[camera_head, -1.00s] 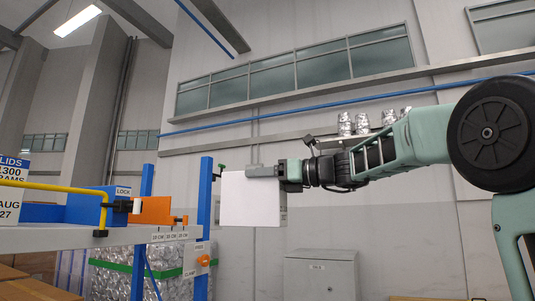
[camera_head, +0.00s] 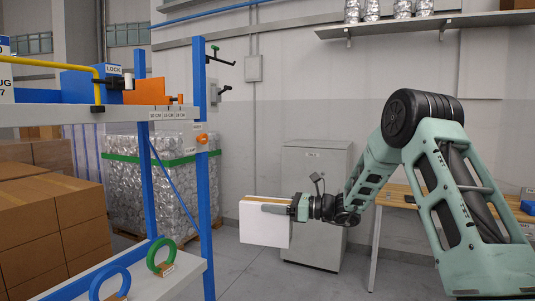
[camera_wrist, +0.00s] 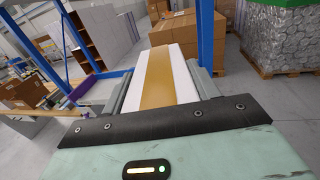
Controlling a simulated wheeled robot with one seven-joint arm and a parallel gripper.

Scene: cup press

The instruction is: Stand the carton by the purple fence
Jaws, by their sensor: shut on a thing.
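A white carton (camera_head: 264,228) with a tan strip along its edge is held in my gripper (camera_head: 276,207). It hangs in the air in the head view, right of the blue rack post and in front of a grey cabinet. In the wrist view the carton (camera_wrist: 188,91) lies between the two fingers, its tan strip running along its middle. The fingers are shut on its sides.
A rack with blue posts (camera_head: 203,140) stands at the left; its lower shelf (camera_head: 190,272) carries a green ring (camera_head: 161,257) and a blue ring (camera_head: 109,283). Brown boxes (camera_head: 45,215) are stacked behind. A grey cabinet (camera_head: 318,190) and wooden table (camera_head: 395,190) stand right.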

